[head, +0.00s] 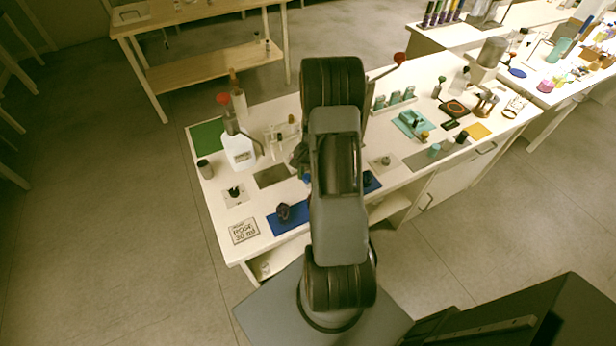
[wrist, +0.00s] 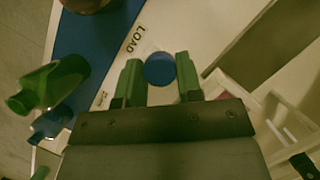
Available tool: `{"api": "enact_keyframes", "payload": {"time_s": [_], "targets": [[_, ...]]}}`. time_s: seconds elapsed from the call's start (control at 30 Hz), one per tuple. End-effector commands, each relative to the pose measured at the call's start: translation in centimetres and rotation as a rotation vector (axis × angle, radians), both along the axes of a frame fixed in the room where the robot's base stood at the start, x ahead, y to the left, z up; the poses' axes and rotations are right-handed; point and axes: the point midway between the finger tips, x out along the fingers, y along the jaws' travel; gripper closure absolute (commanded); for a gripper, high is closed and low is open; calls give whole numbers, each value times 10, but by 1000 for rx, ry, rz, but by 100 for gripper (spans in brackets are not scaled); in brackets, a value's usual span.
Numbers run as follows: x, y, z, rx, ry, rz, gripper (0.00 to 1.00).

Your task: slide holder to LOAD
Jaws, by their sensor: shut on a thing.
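My gripper (wrist: 159,64) shows in the wrist view with two green fingers, shut on a round blue knob (wrist: 159,70) that sits between them. I take the knob to be part of the holder; the rest of the holder is hidden or cannot be made out. A label reading LOAD (wrist: 130,39) lies on the pale surface just beyond the fingers, a little left of the knob. In the head view my arm hides the gripper and most of what it holds.
A blue mat (wrist: 88,38) runs along the left of the wrist view, near a green translucent object (wrist: 48,86). A white rack (wrist: 292,122) stands at right. In the head view, a white bottle (head: 239,150) and a dark object (head: 284,211) stand on the worktable.

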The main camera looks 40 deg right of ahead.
Motion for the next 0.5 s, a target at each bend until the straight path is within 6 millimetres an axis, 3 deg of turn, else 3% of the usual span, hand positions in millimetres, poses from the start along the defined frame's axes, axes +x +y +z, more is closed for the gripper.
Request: {"api": "enact_keyframes", "payload": {"time_s": [0.37, 0.4, 0.5], "targets": [[1, 0, 0, 0, -1, 15, 100], [1, -1, 0, 0, 0, 14, 63], [0, -2, 0, 0, 0, 12, 54]]}}
